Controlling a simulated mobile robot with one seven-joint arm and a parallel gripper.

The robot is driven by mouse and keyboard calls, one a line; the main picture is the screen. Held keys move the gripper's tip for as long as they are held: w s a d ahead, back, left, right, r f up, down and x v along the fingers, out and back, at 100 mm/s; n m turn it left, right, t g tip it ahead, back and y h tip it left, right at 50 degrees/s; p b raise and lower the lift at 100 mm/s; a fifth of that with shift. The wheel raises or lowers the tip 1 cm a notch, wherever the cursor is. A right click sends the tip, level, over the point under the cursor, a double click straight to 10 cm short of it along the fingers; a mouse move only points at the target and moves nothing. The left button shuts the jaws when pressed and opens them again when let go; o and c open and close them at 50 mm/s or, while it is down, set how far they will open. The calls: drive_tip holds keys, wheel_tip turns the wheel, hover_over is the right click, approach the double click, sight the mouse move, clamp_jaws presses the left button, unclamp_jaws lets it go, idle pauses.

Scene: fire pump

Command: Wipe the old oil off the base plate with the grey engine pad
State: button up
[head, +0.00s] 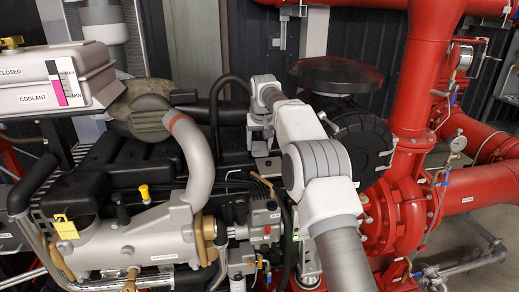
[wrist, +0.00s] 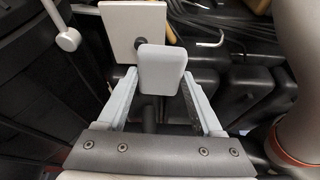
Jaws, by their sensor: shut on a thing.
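In the wrist view my gripper (wrist: 150,86) is shut on a light grey block with rounded corners, which I take to be part of the grey engine pad (wrist: 162,68). A flat pale grey square plate (wrist: 130,22) shows just beyond it, with a small black round piece between them. I cannot tell whether the plate is joined to the block. In the head view my arm reaches over the engine and its wrist points down behind it; the fingers and the held thing are hidden there. I cannot make out the base plate or any old oil in either view.
The engine (head: 130,235) fills the front left of the head view, with a coolant tank (head: 55,82) above it. A black round air filter (head: 360,145) and the red pump (head: 405,205) stand close to the right of my arm. Dark blocks and pipes crowd my gripper.

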drive_tip(key=shift+r, duration=1.55)
